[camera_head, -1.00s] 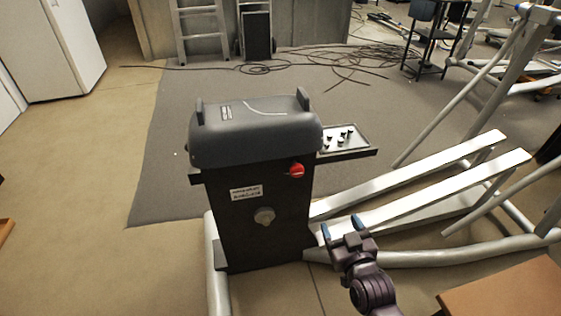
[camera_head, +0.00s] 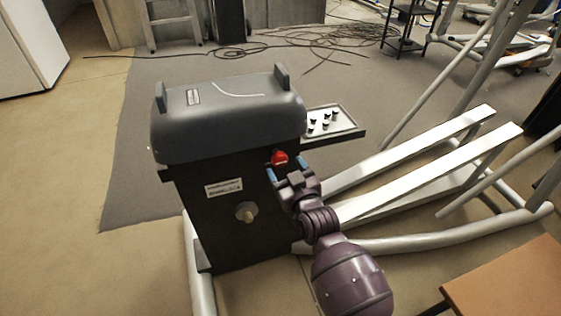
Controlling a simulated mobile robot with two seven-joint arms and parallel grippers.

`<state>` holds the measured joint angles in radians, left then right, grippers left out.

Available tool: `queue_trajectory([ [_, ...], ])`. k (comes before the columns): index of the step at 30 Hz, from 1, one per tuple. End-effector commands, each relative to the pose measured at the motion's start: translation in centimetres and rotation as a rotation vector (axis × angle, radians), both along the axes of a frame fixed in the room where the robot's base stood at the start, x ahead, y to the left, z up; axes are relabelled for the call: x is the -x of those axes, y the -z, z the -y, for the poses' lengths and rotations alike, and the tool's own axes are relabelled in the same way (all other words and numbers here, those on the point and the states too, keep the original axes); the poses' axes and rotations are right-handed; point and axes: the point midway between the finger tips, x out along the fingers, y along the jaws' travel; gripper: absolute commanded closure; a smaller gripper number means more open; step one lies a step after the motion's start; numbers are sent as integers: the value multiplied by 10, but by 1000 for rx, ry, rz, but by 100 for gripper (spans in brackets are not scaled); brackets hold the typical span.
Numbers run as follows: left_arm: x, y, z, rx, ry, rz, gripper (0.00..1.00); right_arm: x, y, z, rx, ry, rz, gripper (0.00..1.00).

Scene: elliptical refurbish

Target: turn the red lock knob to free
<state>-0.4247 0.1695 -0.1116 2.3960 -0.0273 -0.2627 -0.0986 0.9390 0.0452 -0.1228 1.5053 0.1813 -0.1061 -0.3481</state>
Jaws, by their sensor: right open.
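The red lock knob (camera_head: 280,157) sits on the upper right of the black front panel (camera_head: 215,230) of the elliptical's housing, under the grey cover (camera_head: 225,115). My right gripper (camera_head: 286,167) is open, with its blue-tipped fingers close below the knob in the picture. Whether the fingers touch the knob or stand around it, I cannot tell. A pale round knob (camera_head: 246,212) and a white label (camera_head: 224,188) are lower on the same panel. My left gripper is not in view.
A tray (camera_head: 347,125) with several small parts juts out right of the housing. Long white pedal rails (camera_head: 430,172) lie to the right. A wooden table corner (camera_head: 510,285) is at the lower right. Cables (camera_head: 330,38) lie on the floor behind. Floor on the left is clear.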

Motion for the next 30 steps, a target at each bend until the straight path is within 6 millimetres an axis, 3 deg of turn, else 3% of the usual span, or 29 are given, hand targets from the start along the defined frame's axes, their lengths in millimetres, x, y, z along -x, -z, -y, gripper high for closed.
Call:
queue_trajectory([
  [9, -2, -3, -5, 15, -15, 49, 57, -29, 3, -12, 0, 0, -2, 31],
  [22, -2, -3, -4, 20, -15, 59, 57, -35, 0, -15, 0, 0, 0, 31],
  [23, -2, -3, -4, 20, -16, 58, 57, -35, 0, -15, 0, 0, 0, 32],
  [30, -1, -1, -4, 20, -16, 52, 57, -35, 0, -15, 0, 0, 0, 69],
])
